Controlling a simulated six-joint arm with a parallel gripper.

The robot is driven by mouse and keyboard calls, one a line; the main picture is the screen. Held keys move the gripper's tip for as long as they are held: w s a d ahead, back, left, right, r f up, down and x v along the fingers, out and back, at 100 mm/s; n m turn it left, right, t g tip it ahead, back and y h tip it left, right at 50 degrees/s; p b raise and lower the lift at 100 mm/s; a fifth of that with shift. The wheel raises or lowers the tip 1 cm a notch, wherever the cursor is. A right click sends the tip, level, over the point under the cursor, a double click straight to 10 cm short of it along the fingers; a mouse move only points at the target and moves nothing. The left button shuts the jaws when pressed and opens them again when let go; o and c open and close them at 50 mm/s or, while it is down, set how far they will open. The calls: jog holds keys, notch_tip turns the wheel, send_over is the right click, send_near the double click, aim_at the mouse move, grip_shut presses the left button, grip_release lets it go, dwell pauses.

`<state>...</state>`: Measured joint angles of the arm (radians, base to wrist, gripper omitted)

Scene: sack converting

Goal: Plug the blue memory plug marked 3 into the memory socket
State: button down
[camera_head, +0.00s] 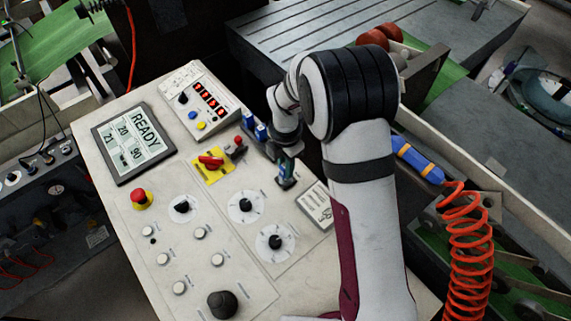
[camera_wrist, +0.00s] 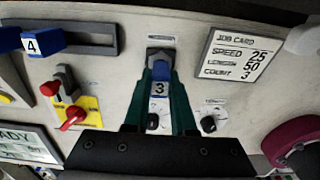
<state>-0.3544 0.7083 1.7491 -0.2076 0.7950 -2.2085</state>
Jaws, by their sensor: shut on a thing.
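My gripper (camera_head: 286,172) is over the right side of the console panel, pointing down. In the wrist view its two green fingers (camera_wrist: 160,82) are shut on the blue memory plug marked 3 (camera_wrist: 160,72). The memory socket (camera_wrist: 160,53) is a dark fitting on the panel, right at the far end of the plug. The plug lines up with it in the picture, but I cannot tell whether it is in the socket or just above it. In the head view the fingers mostly hide the plug and socket.
A blue plug marked 4 (camera_wrist: 31,42) stands in the dark rack to the left. A red switch on a yellow plate (camera_head: 212,163) and white dials (camera_head: 246,206) are near my gripper. The job card (camera_wrist: 237,57) lies to the right. A READY screen (camera_head: 134,142) is further left.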

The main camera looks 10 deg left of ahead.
jog(key=shift+f, duration=1)
dwell(0.5)
jog(key=c, duration=0.7)
grip_release()
jog(key=shift+o, duration=0.2)
